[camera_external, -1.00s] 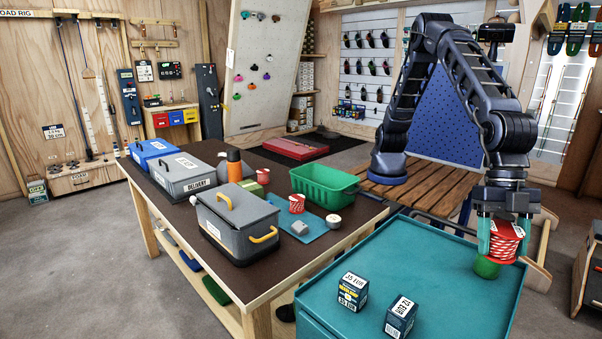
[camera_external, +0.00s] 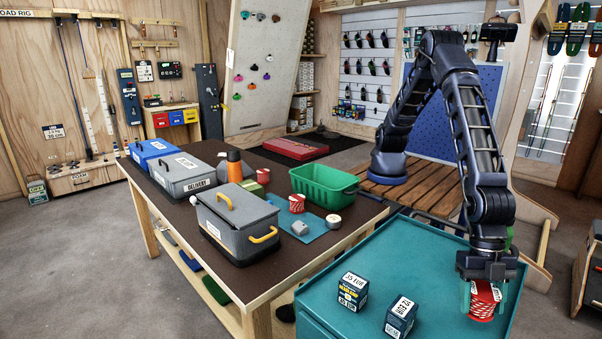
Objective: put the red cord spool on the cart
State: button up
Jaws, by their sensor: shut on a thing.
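The red cord spool (camera_external: 484,302), red with white flecks, is between the fingers of my gripper (camera_external: 484,296), which is shut on it. The gripper points straight down over the front right of the teal cart (camera_external: 425,268). The spool is upright and low over the cart top, near its right edge. I cannot tell whether its underside touches the surface. The fingers cover its sides, and the gripper body hides its upper part.
Two small dark boxes, one (camera_external: 349,291) and another (camera_external: 400,317), stand on the cart left of the spool. A green item (camera_external: 509,238) shows partly behind my arm. The workbench (camera_external: 290,264) holds cases, a green bin (camera_external: 323,187) and another red-and-white item (camera_external: 297,204).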

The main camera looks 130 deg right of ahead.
aim_at(479, 282)
jog(key=shift+f, duration=2.1)
jog(key=shift+f, duration=0.1)
jog(key=o, duration=1)
jog(key=v, duration=1.2)
jog(key=shift+r, duration=0.2)
